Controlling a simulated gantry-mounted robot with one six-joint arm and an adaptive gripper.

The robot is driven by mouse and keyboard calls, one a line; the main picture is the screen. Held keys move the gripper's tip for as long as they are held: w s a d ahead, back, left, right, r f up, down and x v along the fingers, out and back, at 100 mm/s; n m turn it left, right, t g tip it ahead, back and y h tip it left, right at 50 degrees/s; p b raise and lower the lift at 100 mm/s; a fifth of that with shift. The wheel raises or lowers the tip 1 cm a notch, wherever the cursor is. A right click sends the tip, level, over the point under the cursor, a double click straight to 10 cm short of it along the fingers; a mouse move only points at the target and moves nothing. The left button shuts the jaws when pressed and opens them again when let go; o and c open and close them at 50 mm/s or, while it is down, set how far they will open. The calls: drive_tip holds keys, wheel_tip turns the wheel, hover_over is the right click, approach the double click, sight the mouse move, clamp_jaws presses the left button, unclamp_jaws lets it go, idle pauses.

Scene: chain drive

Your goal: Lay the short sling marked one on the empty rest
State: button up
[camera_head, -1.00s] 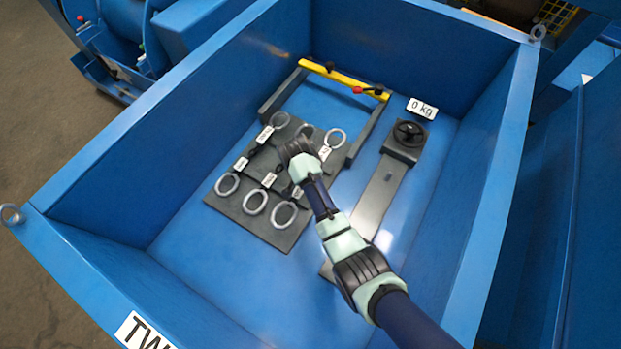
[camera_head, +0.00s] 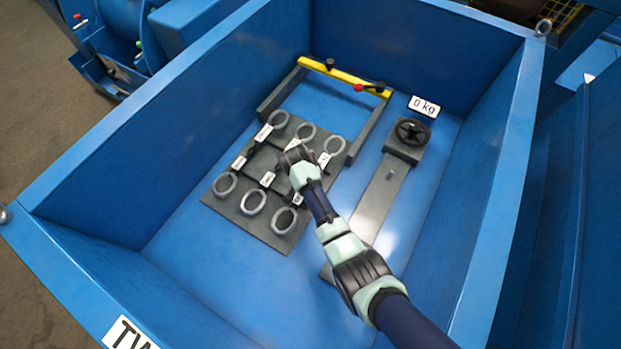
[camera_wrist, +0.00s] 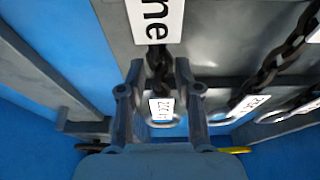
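A dark chain sling (camera_wrist: 158,68) with a white tag (camera_wrist: 155,20) reading "...ne" lies on the grey board; the tag's first part is cut off. It runs between the two fingers of my gripper (camera_wrist: 160,100), towards a small tag (camera_wrist: 162,110) and a pale ring. The fingers stand apart on both sides of the chain; I see no clear contact. In the head view my gripper (camera_head: 292,157) is above the board (camera_head: 225,205), hiding some chains and tags. Several rings show there in two rows. I cannot tell which place is the empty rest.
A yellow crossbar (camera_head: 345,78) with dark and red knobs spans a grey frame behind the board. A handwheel (camera_head: 412,131) and a "0 kg" sign (camera_head: 424,106) stand at right. High blue walls (camera_head: 130,165) enclose everything. The floor left of the board is clear.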

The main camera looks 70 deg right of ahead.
drive_tip(key=shift+o, duration=1)
drive_tip(key=shift+r, duration=0.3)
drive_tip(key=p+v, duration=0.6)
drive_tip(key=v, duration=0.5)
drive_tip(key=shift+r, duration=0.35)
drive_tip(key=shift+a+r, duration=0.1)
drive_tip(key=shift+a, duration=0.05)
